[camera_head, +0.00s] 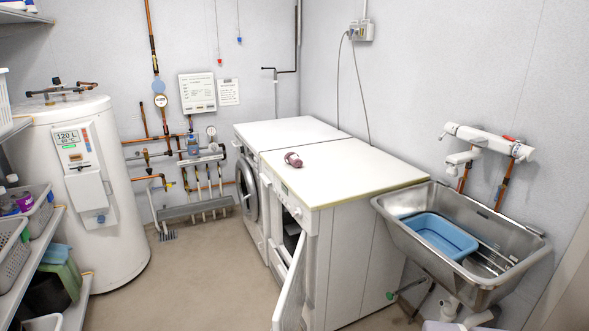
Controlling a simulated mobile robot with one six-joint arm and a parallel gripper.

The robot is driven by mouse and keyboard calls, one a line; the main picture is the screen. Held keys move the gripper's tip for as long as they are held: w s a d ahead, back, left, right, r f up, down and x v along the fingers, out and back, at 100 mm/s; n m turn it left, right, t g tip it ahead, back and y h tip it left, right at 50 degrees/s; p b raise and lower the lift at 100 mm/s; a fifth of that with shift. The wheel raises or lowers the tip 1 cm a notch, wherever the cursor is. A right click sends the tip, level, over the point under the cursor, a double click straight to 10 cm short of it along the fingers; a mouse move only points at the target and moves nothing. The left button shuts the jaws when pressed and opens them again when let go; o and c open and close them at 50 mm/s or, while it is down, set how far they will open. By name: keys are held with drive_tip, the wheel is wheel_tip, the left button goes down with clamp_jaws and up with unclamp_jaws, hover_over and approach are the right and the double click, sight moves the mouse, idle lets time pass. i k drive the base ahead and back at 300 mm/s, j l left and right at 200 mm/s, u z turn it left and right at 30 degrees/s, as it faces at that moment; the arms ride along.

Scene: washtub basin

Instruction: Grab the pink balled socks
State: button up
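The pink balled socks (293,159) show in the head view as a small dusky-pink bundle. They lie on the white top of the nearer machine (345,172), towards its left front edge. Nothing touches or covers them. My gripper does not show in this view, so its place relative to the socks cannot be seen.
The nearer machine's door (291,287) hangs open into the floor space. A steel sink (397,212) with a blue basin (437,235) stands at right. A water heater (120,215) and shelves (38,262) stand at left. The floor (205,280) between is clear.

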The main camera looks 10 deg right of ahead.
sight(293, 160)
drive_tip(key=i+j+z, duration=0.25)
drive_tip(key=i+j, duration=0.25)
drive_tip(key=i+j+z, duration=0.45)
drive_tip(key=i+j, duration=0.2)
drive_tip(key=i+j+z, duration=0.25)
drive_tip(key=i+j, duration=0.2)
drive_tip(key=i+j+z, duration=0.25)
drive_tip(key=j, duration=0.25)
drive_tip(key=i+j+z, duration=0.2)
drive_tip(key=j, duration=0.3)
drive_tip(key=i+j+z, duration=0.45)
drive_tip(key=i+j, duration=0.2)
drive_tip(key=i, duration=0.1)
